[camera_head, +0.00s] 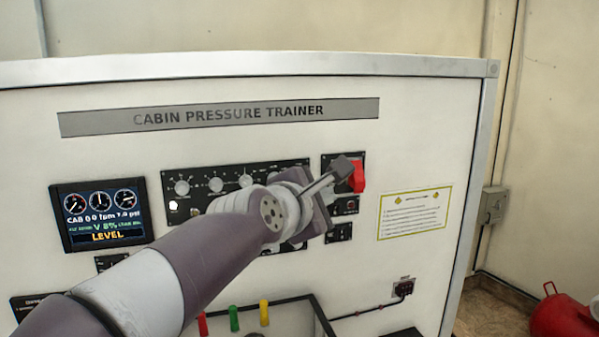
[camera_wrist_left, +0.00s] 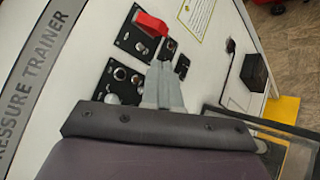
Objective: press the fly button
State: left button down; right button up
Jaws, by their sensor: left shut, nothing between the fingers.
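The white trainer front carries a wide black control panel (camera_head: 180,170) with several knobs, partly hidden behind my left arm. No label reading "fly" is legible, so I cannot tell which control is the fly button. My left gripper (camera_head: 343,166) is shut and empty, in front of the small right-hand panel with the raised red cover (camera_head: 358,178). In the left wrist view my shut fingers (camera_wrist_left: 162,72) point toward the small panels beside the red cover (camera_wrist_left: 150,24). I cannot tell whether the fingertips touch anything. My right gripper is not in view.
A lit display (camera_head: 102,214) reading "LEVEL" is at the left. A yellow-bordered notice (camera_head: 414,213) is on the right. A red tank (camera_head: 563,316) is on the floor at right.

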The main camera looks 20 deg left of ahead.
pick_arm(q)
jog(key=w+a+b, duration=0.3)
jog(key=w+a, duration=0.2)
jog(key=w, duration=0.2)
jog(key=shift+w+a, duration=0.15)
jog(key=shift+w, duration=0.2)
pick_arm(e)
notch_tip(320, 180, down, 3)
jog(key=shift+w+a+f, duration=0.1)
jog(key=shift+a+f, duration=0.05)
pick_arm(q)
jog(key=shift+w+a+f, duration=0.1)
jog(key=shift+w+f, duration=0.05)
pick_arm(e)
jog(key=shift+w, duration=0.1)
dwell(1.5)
pick_arm(q)
jog(key=shift+w+a, duration=0.2)
jog(key=shift+w, duration=0.1)
